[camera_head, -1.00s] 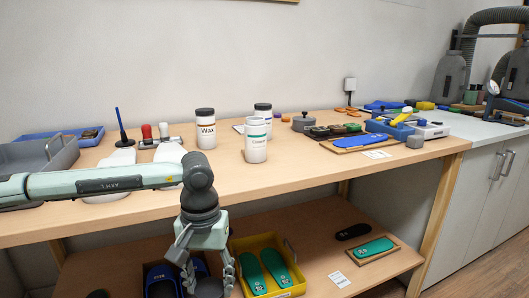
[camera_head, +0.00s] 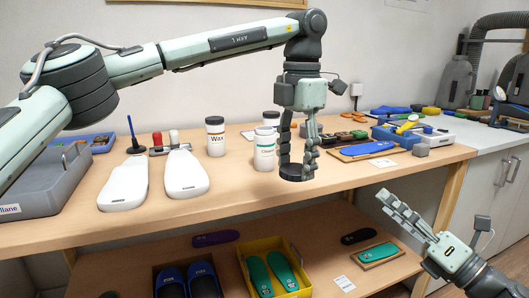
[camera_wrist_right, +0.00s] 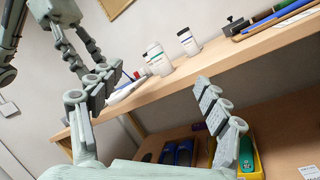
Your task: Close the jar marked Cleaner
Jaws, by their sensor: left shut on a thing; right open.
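The jar marked Cleaner (camera_head: 264,150) is white with a teal-edged label and stands upright on the bench. Its top is white, with no dark lid on it. What seems to be the same jar shows in the right wrist view (camera_wrist_right: 157,60). My left gripper (camera_head: 297,165) is just right of the jar, pointing down, shut on a dark round lid (camera_head: 297,174). The lid is low over the bench top; I cannot tell whether it touches. My right gripper (camera_head: 392,200) is open and empty, in front of the bench at the lower right.
The Wax jar (camera_head: 215,138) with a dark lid stands left of the Cleaner jar. Another dark-lidded jar (camera_head: 271,118) stands close behind. White insole forms (camera_head: 185,175) lie to the left, a blue insole (camera_head: 368,148) to the right. The bench front (camera_head: 240,200) is clear.

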